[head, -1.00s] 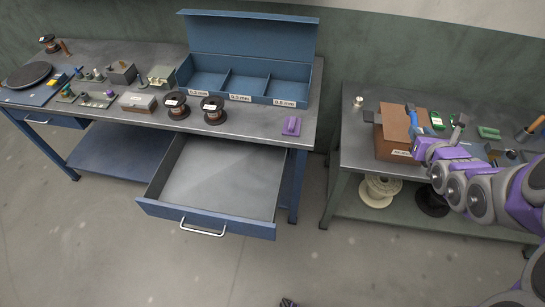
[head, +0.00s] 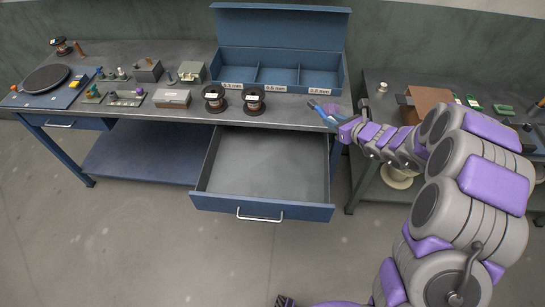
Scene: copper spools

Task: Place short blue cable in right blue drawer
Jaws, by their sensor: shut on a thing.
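The right blue drawer (head: 263,207) is pulled out below the left workbench, and its visible floor is empty. My gripper (head: 331,116) is above the bench's right front corner, up and to the right of the drawer. It is shut on the short blue cable (head: 317,106), whose blue end sticks out to the upper left. The cable's rest is hidden by the gripper.
An open blue box with three compartments (head: 280,88) stands at the back of the bench. Two copper spools (head: 254,102) stand at its front. The right bench carries a brown box (head: 428,98). My arm covers part of it.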

